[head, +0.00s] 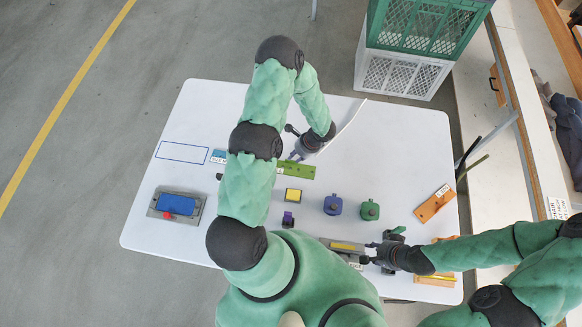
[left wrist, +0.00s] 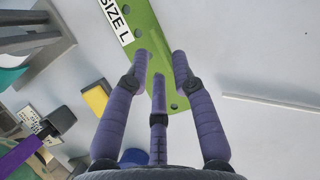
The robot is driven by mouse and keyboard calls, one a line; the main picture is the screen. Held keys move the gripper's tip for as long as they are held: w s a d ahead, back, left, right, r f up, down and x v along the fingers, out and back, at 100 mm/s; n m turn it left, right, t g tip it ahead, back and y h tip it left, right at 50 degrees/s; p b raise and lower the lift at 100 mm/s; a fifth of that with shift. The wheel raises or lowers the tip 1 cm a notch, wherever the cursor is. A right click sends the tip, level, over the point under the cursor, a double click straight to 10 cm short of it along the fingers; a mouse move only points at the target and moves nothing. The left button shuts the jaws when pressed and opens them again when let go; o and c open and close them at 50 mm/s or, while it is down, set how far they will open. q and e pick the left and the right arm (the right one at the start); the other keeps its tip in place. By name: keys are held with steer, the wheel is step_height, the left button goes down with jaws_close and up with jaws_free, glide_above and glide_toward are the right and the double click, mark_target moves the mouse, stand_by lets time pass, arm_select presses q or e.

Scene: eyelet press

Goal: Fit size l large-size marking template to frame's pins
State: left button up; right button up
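The green size L marking template (head: 298,171) lies on the white table in the head view. In the left wrist view the template (left wrist: 146,30) shows a white "SIZE L" label and several holes. My left gripper (head: 292,156) is over it; in the left wrist view its fingers (left wrist: 160,60) are spread apart, with the tips over the green strip. I cannot tell whether they touch it. My right gripper (head: 370,254) is low at the table's front, beside a grey frame-like block (head: 345,246) with a yellow strip; its fingers are too small to read. No pins can be made out.
A yellow block (head: 293,195), a purple part (head: 288,219), a blue block (head: 333,205) and a green block (head: 370,210) stand mid-table. A grey device with blue top (head: 177,203) is at left. An orange labelled board (head: 435,203) is at right.

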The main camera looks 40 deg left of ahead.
mark_target(292, 161)
arm_select(q)
steer(key=shift+x, duration=2.15)
steer(key=shift+s+r, duration=0.1)
steer(key=shift+s, duration=0.05)
jaws_close()
